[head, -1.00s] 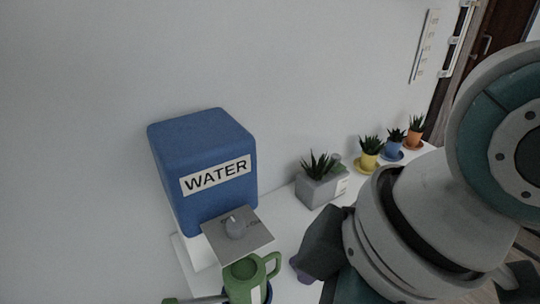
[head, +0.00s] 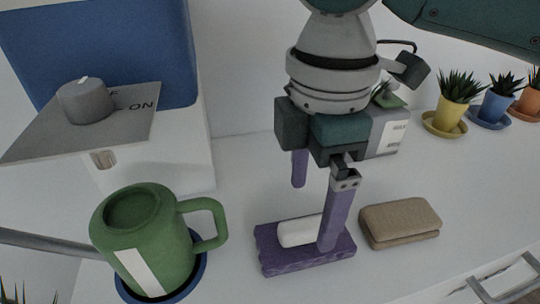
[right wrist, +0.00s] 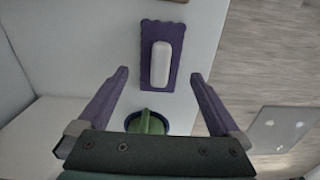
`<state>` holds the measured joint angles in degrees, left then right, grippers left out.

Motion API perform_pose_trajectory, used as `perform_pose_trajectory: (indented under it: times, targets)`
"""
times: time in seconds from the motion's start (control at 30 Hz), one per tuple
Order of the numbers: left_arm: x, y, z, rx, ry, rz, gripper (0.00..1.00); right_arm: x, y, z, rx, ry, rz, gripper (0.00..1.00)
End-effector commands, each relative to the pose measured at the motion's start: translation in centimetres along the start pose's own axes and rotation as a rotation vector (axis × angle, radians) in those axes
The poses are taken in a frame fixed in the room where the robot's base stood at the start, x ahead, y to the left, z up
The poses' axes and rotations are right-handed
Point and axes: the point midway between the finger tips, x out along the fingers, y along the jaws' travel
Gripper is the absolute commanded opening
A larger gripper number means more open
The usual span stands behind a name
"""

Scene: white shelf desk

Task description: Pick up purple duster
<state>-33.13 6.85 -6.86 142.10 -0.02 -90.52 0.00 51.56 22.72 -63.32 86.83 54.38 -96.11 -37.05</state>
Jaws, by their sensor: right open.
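The purple duster (head: 270,258) lies flat on the white desk in the head view, with a white grip (head: 297,232) on top. It also shows in the right wrist view (right wrist: 149,33), lengthwise between and beyond my fingertips. My right gripper (head: 313,217) has purple fingers, points down and is open and empty. It is above the duster, and one finger hides part of the duster in the head view. In the right wrist view the fingers (right wrist: 160,76) are spread on either side of the duster's near end. My left gripper is not in view.
A green mug (head: 150,235) on a blue coaster stands left of the duster, under the blue water dispenser (head: 120,45). A tan case (head: 400,220) lies close on the right. Potted plants (head: 455,95) stand at the back right. Clear desk lies in front of the duster.

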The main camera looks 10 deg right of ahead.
Motion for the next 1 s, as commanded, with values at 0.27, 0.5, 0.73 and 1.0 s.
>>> perform_pose_trajectory:
  times: [0.27,0.5,0.73,1.0]
  targets:
    - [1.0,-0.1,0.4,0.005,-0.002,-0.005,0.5,3.2,-0.1,-0.1,0.0,0.0,-0.001,1.0]
    - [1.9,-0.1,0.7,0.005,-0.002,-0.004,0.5,6.5,-0.1,-0.2,0.001,-0.001,0.001,1.0]
    - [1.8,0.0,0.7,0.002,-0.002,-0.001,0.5,6.8,-0.1,-0.2,-0.001,0.0,0.002,1.0]
    - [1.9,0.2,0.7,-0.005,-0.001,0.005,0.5,6.7,-0.1,-0.2,0.0,-0.001,0.002,0.74]
